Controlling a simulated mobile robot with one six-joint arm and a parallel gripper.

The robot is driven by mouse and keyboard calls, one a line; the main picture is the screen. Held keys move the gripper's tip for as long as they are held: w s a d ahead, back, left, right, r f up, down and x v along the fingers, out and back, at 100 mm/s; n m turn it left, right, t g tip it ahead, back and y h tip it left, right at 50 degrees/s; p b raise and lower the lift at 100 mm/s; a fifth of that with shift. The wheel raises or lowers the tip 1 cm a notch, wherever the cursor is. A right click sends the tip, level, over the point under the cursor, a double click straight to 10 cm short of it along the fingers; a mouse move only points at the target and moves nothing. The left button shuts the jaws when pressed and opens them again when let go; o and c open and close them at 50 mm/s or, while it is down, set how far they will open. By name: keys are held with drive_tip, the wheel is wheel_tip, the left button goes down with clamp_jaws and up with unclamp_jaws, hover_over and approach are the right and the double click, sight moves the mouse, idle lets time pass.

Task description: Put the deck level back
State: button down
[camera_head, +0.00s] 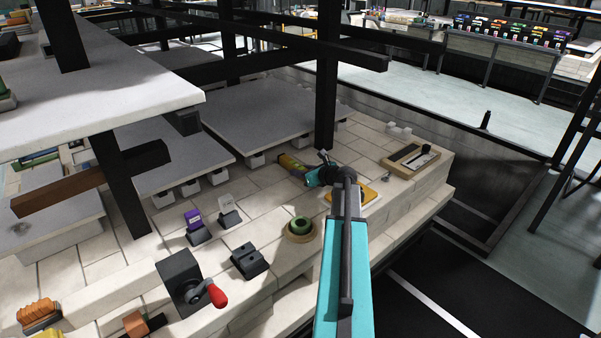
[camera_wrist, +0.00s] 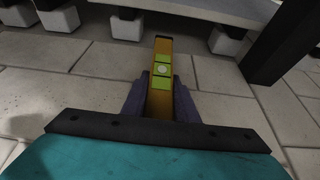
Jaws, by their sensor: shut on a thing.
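The deck level is a yellow bar with green windows and a pale round spot in the middle. In the wrist view the deck level (camera_wrist: 162,68) lies lengthwise between the two dark fingers of my gripper (camera_wrist: 161,100), which is shut on it. Its far end sticks out past the fingertips, above the pale tiles. In the head view the deck level (camera_head: 292,163) shows at the left of my gripper (camera_head: 310,174), near the tiled deck. I cannot tell whether it touches the deck.
A black post (camera_head: 327,105) stands just behind my gripper. A grey shelf slab (camera_head: 250,115) on white blocks lies behind left. A yellow item (camera_head: 370,194) on a pale pad is partly hidden by my arm.

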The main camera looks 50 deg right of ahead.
drive_tip(key=shift+f, duration=0.1)
drive_tip(key=c, duration=1.4)
unclamp_jaws()
drive_tip(key=shift+r, duration=0.2)
drive_tip(key=p+v, duration=0.2)
drive_tip(key=v, duration=1)
drive_tip(key=shift+f, duration=0.1)
